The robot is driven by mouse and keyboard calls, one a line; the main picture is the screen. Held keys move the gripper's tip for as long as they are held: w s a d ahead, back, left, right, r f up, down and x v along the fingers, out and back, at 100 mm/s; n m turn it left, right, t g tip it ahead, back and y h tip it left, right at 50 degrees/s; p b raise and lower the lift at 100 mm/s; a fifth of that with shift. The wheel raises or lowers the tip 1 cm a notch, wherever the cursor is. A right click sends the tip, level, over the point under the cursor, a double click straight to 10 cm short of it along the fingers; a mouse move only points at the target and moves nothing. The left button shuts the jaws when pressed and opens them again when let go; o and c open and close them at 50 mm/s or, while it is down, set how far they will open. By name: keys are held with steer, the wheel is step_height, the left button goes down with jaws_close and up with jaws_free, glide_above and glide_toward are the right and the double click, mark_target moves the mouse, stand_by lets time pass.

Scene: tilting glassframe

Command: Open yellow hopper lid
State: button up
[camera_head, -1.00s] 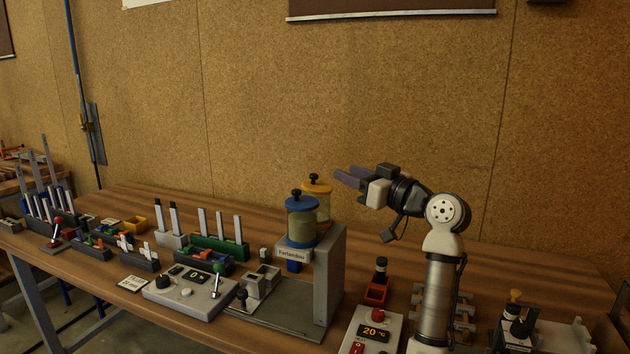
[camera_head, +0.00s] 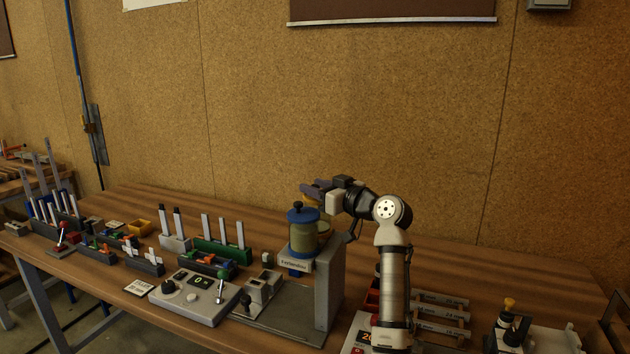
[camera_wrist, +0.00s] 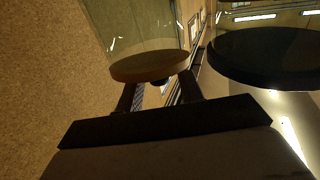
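The yellow hopper lid (camera_head: 314,202) sits on its clear jar behind the blue-lidded jar in the head view, mostly hidden by that jar and my gripper. In the wrist view the yellow lid (camera_wrist: 150,66) is close ahead, with its dark knob (camera_wrist: 158,83) partly visible between my fingers. My gripper (camera_head: 314,187) is at the height of the lid's knob, reaching in from the right. In the wrist view my gripper (camera_wrist: 157,92) has its fingers apart, with gaps beside the knob. The lid appears closed on its jar.
The blue lid (camera_head: 303,215) with its black knob stands just in front; in the wrist view the blue lid (camera_wrist: 268,58) looms dark at right. A grey stand (camera_head: 330,285) holds the jars. A control box (camera_head: 195,297) and fuse-like racks (camera_head: 222,250) fill the bench left.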

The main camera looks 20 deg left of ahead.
steer(key=shift+w+a, duration=0.15)
steer(key=shift+a, duration=0.15)
steer(key=shift+c, duration=0.5)
jaws_close()
